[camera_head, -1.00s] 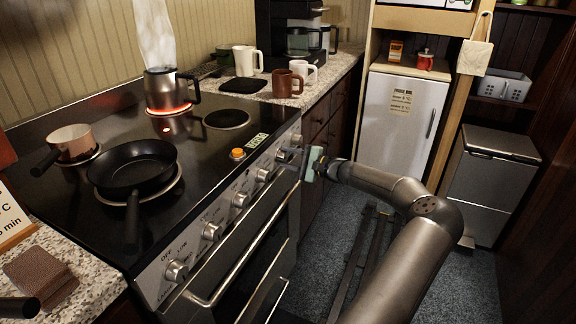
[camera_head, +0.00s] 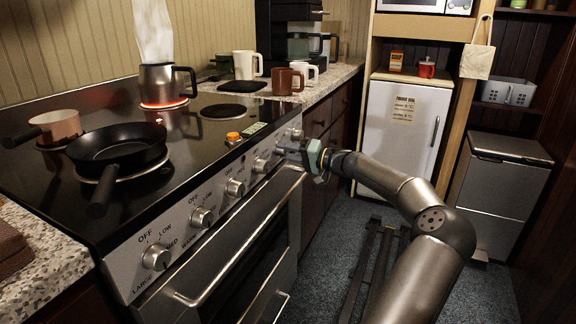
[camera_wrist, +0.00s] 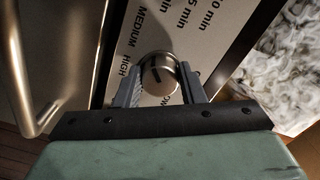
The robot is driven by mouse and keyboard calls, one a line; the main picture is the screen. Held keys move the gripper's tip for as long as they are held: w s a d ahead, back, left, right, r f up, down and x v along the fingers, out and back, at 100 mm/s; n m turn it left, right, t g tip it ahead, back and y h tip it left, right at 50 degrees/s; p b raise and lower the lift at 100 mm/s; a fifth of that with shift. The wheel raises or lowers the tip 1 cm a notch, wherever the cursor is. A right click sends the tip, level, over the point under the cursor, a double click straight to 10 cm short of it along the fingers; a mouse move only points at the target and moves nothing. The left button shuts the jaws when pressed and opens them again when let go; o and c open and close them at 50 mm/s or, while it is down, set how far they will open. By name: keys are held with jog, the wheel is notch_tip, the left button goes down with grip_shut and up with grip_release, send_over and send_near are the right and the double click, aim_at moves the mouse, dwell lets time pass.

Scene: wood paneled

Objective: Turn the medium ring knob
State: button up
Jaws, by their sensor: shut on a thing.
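In the wrist view a round metal knob (camera_wrist: 159,75) with a dark mark on its face sits between the two grey fingers of my gripper (camera_wrist: 159,88). The fingers are shut on its sides. The panel beside it reads MEDIUM and HIGH, with part of another word at the right finger and minute marks above. In the head view my gripper (camera_head: 287,150) is at the far part of the stove's front panel and hides the knob it holds. Other knobs, such as the nearest one (camera_head: 157,257), line the panel.
A steaming kettle (camera_head: 162,84) stands on a glowing red ring. A black frying pan (camera_head: 118,146) and a small pot (camera_head: 57,126) are on the stovetop. The oven handle (camera_head: 245,238) runs below the knobs. Mugs stand on the back counter (camera_head: 345,72).

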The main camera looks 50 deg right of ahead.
jog(key=n+b, duration=0.2)
jog(key=b, duration=0.2)
jog(key=f+n+b, duration=0.1)
jog(key=n+b, duration=0.2)
jog(key=b, duration=0.1)
jog(key=shift+n, duration=0.3)
jog(key=n+b, duration=0.3)
jog(key=b, duration=0.1)
jog(key=shift+d+r+n+b, duration=0.15)
jog(key=shift+r+n+b, duration=0.15)
jog(key=shift+n, duration=0.1)
jog(key=o, duration=1)
jog(key=p+v, duration=0.4)
jog(key=v, duration=1.3)
jog(key=shift+s, duration=0.15)
